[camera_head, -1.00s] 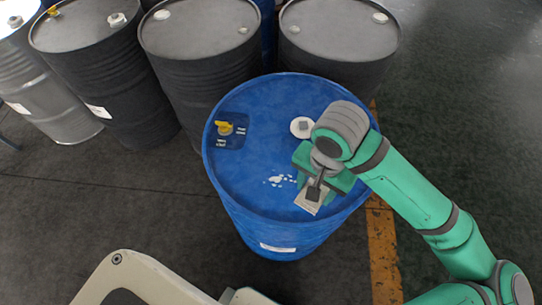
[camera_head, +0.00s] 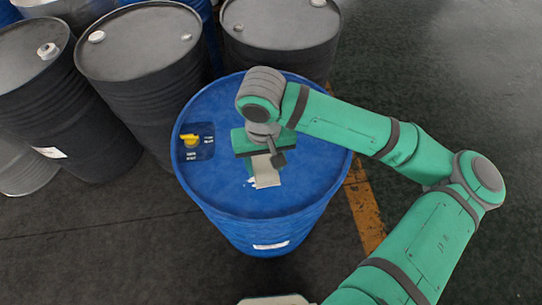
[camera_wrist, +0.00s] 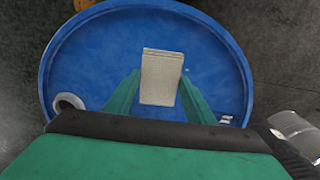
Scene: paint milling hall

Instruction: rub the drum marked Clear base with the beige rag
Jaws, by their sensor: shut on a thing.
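A blue drum (camera_head: 315,180) stands upright in the middle of the head view; its lid fills much of the wrist view (camera_wrist: 90,65). A white label (camera_head: 270,246) is on its side, too small to read. My gripper (camera_head: 264,158) is shut on the beige rag (camera_head: 266,172), over the lid's middle. The rag also shows flat between the fingers in the wrist view (camera_wrist: 162,78). I cannot tell whether it touches the lid. A small white smear (camera_head: 251,182) shows at the rag's left edge; the arm and rag hide part of the lid.
Dark drums (camera_head: 140,45) stand close behind and to the left. The floor to the right is clear, with a worn yellow line (camera_head: 364,215).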

